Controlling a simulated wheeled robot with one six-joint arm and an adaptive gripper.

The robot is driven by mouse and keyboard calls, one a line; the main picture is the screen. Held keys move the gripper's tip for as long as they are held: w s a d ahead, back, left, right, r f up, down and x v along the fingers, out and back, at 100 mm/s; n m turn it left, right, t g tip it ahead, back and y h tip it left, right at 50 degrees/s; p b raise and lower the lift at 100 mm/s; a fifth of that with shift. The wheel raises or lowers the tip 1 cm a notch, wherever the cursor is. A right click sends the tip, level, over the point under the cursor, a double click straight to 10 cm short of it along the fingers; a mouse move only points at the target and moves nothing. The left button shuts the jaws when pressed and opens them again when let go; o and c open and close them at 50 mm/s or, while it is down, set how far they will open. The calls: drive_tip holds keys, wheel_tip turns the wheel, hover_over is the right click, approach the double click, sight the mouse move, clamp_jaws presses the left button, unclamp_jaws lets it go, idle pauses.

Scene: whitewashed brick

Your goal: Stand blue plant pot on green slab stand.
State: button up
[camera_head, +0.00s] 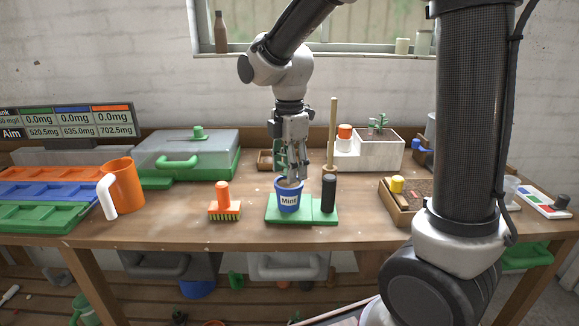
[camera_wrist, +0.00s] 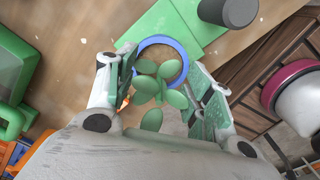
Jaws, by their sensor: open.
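The blue plant pot (camera_head: 288,201), labelled "Mint", stands upright on the left part of the green slab stand (camera_head: 276,217) in the head view. The wrist view shows its blue rim (camera_wrist: 148,42) and green leaves (camera_wrist: 160,85) from above, with the green slab (camera_wrist: 148,25) beyond. My gripper (camera_head: 293,180) is over the pot, pointing down. In the wrist view my gripper (camera_wrist: 163,88) is open, with one finger on each side of the leaves and rim. Whether the fingers touch the pot cannot be told. The fingers partly hide the plant in the head view.
A dark cylinder (camera_head: 328,194) stands on the slab's right part, close to the pot. A wooden tray (camera_head: 402,213) is at right. Bench is clear in front of the slab.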

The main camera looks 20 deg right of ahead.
wheel_tip(320, 180, up, 12)
drive_tip(key=shift+r, duration=0.15)
drive_tip(key=s+d+f+m+t, duration=0.2)
drive_tip(key=s+d+m, duration=0.5)
drive_tip(key=s+m, duration=0.2)
drive_tip(key=s+d+f+m+t, duration=0.2)
drive_tip(key=s+d+m, duration=0.6)
drive_tip(key=s+m, duration=0.2)
drive_tip(key=shift+m, duration=0.7)
